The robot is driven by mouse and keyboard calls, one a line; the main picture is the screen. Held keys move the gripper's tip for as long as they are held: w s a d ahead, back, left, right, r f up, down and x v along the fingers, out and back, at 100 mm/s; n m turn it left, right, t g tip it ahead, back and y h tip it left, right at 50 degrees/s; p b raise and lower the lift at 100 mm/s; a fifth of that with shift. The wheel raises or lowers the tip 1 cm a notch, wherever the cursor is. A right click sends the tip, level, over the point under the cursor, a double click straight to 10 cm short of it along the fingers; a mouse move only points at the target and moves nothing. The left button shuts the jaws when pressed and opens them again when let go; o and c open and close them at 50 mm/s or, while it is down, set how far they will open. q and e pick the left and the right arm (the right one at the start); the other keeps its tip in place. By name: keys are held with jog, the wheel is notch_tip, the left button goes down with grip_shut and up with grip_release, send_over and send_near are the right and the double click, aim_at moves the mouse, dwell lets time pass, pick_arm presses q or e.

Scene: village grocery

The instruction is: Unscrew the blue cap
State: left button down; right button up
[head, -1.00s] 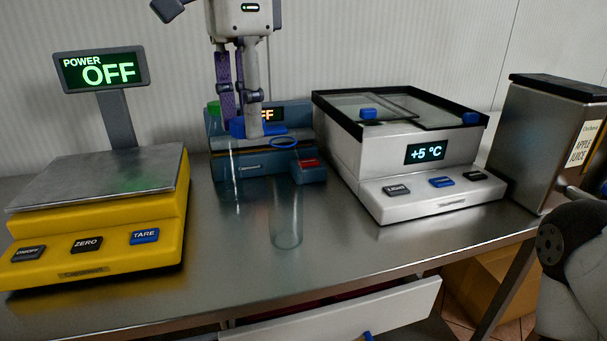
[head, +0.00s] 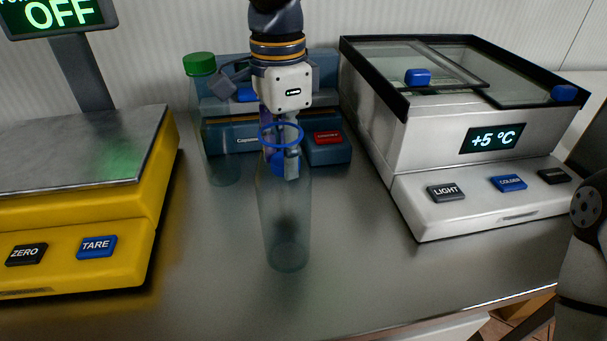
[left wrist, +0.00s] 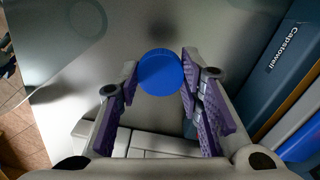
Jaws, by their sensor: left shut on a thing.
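The blue cap (left wrist: 160,72) is between the fingertips of my left gripper (left wrist: 159,90) in the left wrist view, its round face toward the camera. In the head view my left gripper (head: 285,163) points down, shut on the cap (head: 275,162), which shows partly through the clear bottle. The clear bottle (head: 287,225) stands upright on the steel counter with a blue ring (head: 281,135) around its open top. The cap appears apart from the bottle and behind its upper part. My right arm shows at the right edge; its gripper is out of view.
A green-capped clear bottle (head: 212,125) and a blue capping machine (head: 327,150) stand behind. A yellow scale (head: 120,225) is left, a white cooler box (head: 445,140) right. The counter (head: 350,275) in front is clear.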

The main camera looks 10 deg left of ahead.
pick_arm(q)
notch_tip(320, 180, down, 7)
jog(key=shift+r, duration=0.1)
jog(key=c, duration=1.1)
grip_release()
